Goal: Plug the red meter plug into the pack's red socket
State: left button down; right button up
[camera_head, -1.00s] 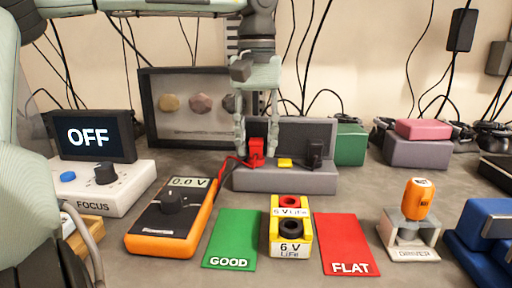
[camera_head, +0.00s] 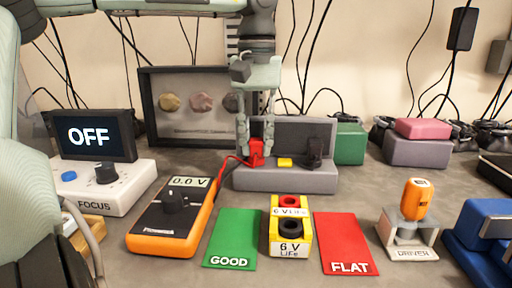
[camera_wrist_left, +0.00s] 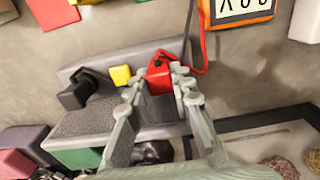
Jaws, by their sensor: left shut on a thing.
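The red meter plug (camera_head: 256,152) stands on the grey stand (camera_head: 285,180), with its red lead running to the orange meter (camera_head: 172,217), which reads 0.0 V. My left gripper (camera_head: 255,150) points down and is shut on the red plug. In the left wrist view the fingers (camera_wrist_left: 160,88) sit on either side of the red plug (camera_wrist_left: 159,76). The yellow and black battery pack (camera_head: 290,246) stands nearer to me, with its red socket (camera_head: 292,202) on top behind a black socket (camera_head: 290,227). My right gripper is not in view.
A green GOOD mat (camera_head: 234,236) and a red FLAT mat (camera_head: 344,240) flank the pack. An orange driver (camera_head: 417,199) stands at right, and the focus box (camera_head: 105,190) at left.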

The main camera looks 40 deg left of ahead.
pick_arm(q)
jog(key=c, duration=2)
grip_release()
grip_shut()
jog(key=shift+r+p, duration=0.9)
jog(key=shift+r, duration=0.25)
jog(key=shift+r, duration=0.1)
